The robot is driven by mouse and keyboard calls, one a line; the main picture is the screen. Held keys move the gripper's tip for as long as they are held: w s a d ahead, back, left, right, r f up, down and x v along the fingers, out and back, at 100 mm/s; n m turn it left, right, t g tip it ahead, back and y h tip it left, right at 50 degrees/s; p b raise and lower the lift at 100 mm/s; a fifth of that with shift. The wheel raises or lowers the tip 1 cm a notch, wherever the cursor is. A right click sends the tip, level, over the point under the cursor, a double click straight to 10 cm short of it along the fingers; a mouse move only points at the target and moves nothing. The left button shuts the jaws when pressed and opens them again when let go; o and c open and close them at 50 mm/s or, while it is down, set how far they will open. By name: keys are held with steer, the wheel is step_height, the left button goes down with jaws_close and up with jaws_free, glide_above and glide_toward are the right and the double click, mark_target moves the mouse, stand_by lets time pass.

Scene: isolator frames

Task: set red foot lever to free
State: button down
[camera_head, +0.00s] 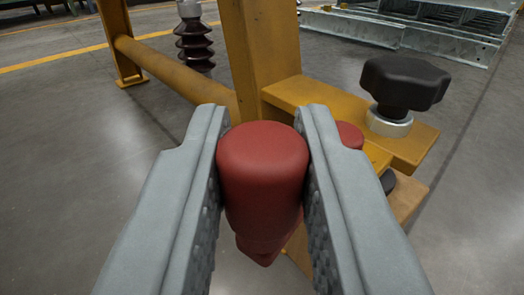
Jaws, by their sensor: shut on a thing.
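The red foot lever (262,175) is in the middle of the camera_head view, with its rounded end facing me. My gripper (261,125) is shut on this end, one grey finger on each side. The lower part of the lever narrows downward between the fingers. Another red part (350,135) shows just behind the right finger; I cannot tell how it joins the lever. The lever's mount is mostly hidden by my fingers.
A yellow frame post (262,50) stands behind the lever. A yellow bracket with a black knob (404,82) sticks out to the right. A dark ribbed insulator (195,40) stands behind the yellow rail (170,72). Grey galvanised steel parts (420,30) lie at the back right.

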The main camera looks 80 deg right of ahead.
steer(key=shift+w+d+m+g, duration=0.15)
steer(key=shift+w+m+g, duration=0.2)
steer(key=shift+g, duration=0.25)
steer(key=c, duration=1.3)
jaws_free()
steer(key=a, duration=0.5)
steer(key=s+a, duration=0.1)
steer(key=a, duration=1.1)
steer(key=shift+s+a, duration=0.1)
steer(key=shift+s, duration=0.3)
